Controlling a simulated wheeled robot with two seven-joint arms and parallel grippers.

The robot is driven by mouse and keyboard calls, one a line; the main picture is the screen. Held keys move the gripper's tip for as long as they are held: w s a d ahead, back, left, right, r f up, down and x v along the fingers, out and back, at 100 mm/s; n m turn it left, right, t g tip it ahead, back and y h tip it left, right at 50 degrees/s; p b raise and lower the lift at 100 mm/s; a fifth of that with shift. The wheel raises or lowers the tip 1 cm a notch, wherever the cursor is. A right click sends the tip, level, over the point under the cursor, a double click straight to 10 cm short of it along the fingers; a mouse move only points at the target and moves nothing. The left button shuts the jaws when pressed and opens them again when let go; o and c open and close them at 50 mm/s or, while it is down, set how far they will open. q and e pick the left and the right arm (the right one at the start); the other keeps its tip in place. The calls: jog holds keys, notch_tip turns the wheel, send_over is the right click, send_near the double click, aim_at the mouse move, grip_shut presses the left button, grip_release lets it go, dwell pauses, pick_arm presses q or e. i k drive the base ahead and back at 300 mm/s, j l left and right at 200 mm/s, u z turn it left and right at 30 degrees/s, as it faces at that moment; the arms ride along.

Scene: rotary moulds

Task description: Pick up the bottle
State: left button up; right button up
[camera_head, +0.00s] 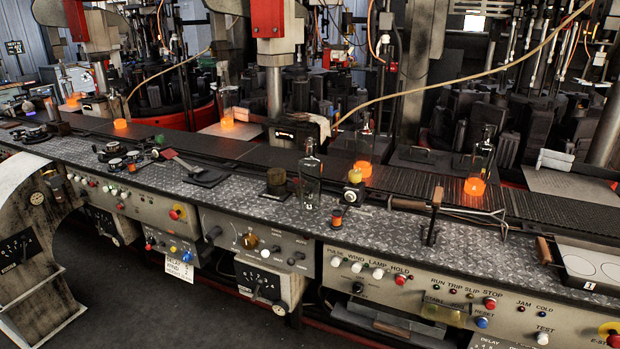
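A clear glass bottle (310,182) stands upright on the near diamond-plate bench (400,232), close to the middle of the view. More clear bottles with glowing orange bases stand behind it along the dark conveyor: one just to its right (365,148), one further right (481,162), and others to the left, such as this bottle (225,104). The frame does not show which bottle the task means. Neither of my grippers shows in this view.
A brown brush (277,183) stands left of the near bottle. A small orange-and-black spool (337,217) and a device with a yellow-green top (354,188) are to its right. A long-handled tool (450,208) lies further right. Control panels (440,300) front the bench.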

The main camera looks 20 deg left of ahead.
aim_at(309, 165)
jog(key=i+u, duration=0.15)
jog(key=i, duration=0.75)
